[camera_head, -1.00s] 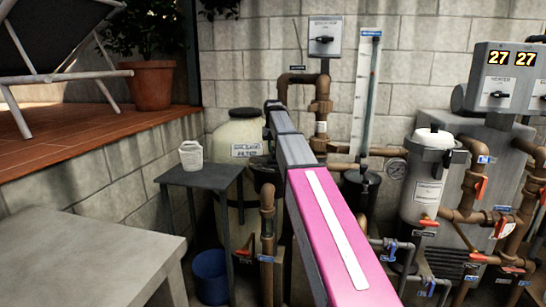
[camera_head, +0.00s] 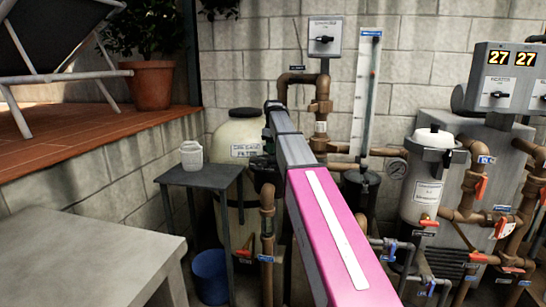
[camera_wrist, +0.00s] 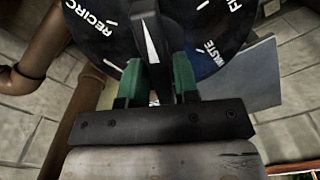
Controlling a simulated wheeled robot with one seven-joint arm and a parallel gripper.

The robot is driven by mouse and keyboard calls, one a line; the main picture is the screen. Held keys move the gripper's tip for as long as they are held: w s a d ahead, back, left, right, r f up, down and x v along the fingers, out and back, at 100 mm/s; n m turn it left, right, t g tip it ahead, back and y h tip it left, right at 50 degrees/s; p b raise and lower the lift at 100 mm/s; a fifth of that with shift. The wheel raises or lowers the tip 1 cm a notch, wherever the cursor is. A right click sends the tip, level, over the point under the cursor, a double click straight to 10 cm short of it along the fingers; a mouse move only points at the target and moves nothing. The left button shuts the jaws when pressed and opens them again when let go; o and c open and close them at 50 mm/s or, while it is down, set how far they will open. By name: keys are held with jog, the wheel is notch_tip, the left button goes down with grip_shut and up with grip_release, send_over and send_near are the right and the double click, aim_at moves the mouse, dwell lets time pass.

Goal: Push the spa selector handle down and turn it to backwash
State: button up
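The black spa selector handle (camera_wrist: 152,45) with a white pointer stripe is in the wrist view, over a round black dial (camera_wrist: 105,30) with white lettering. RECIRC reads on the left and WASTE on the right; other words are cut off. My gripper (camera_wrist: 157,80) has a green finger on each side of the handle and looks shut on it. The pointer runs up the picture, between the lettered positions. In the head view my pink and grey arm reaches to the beige filter tank (camera_head: 240,135) and hides the handle.
A dark small table (camera_head: 200,175) with a white container (camera_head: 192,155) stands left of the tank, with a blue bucket (camera_head: 210,277) below. Brown pipes (camera_head: 267,225) rise close to my arm. A grey canister (camera_head: 425,185) and more piping crowd the right.

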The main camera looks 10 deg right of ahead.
jog(key=o, duration=0.3)
jog(key=shift+r, duration=0.1)
jog(key=shift+r, duration=3.5)
